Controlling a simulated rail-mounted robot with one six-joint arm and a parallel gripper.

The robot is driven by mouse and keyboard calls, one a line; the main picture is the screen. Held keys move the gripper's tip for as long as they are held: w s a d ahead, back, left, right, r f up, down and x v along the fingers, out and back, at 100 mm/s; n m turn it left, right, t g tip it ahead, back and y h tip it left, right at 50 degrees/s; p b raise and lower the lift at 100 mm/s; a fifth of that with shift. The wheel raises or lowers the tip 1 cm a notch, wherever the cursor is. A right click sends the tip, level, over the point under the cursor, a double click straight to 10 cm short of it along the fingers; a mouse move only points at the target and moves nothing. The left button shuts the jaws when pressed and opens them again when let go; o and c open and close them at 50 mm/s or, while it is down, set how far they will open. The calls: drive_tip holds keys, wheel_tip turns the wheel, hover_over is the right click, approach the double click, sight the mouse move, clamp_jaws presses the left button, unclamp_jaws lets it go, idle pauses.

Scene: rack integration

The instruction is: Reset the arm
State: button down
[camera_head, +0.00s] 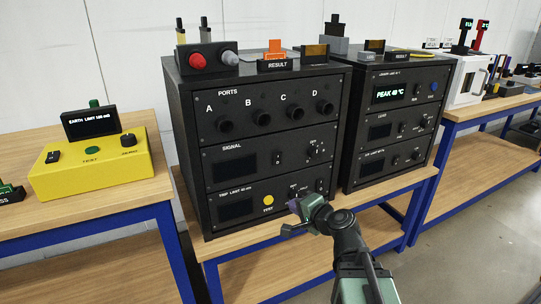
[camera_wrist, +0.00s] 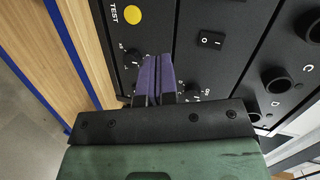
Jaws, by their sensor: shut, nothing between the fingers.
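My gripper (camera_head: 296,206) is in front of the lower right of the left black rack (camera_head: 187,165), close to the knobs of its bottom panel. In the wrist view, the purple fingers of my gripper (camera_wrist: 155,62) are together with nothing between them, pointing at the panel between two knobs. The left knob (camera_wrist: 131,58) and the right knob (camera_wrist: 191,91) are partly beside or behind the fingers. I cannot tell whether the fingertips touch the panel. The yellow TEST button (camera_head: 268,199) is just left of the gripper; it also shows in the wrist view (camera_wrist: 132,14).
A second black rack (camera_head: 400,120) stands to the right on the same wooden bench (camera_head: 224,247). A yellow tester (camera_head: 95,168) sits on a separate table at left. A white cabinet (camera_head: 468,80) stands at far right. The aisle floor (camera_head: 455,255) is clear.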

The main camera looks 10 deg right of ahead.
drive_tip(key=s+f+n+g+h, duration=0.6)
drive_tip(key=s+f+n+g, duration=0.4)
drive_tip(key=s+f+g, duration=0.3)
wheel_tip(320, 180, up, 22)
drive_tip(key=s+a+n+p, duration=0.1)
drive_tip(key=p, duration=2.1)
drive_tip(key=shift+s+r, duration=0.15)
drive_tip(key=shift+r, duration=0.05)
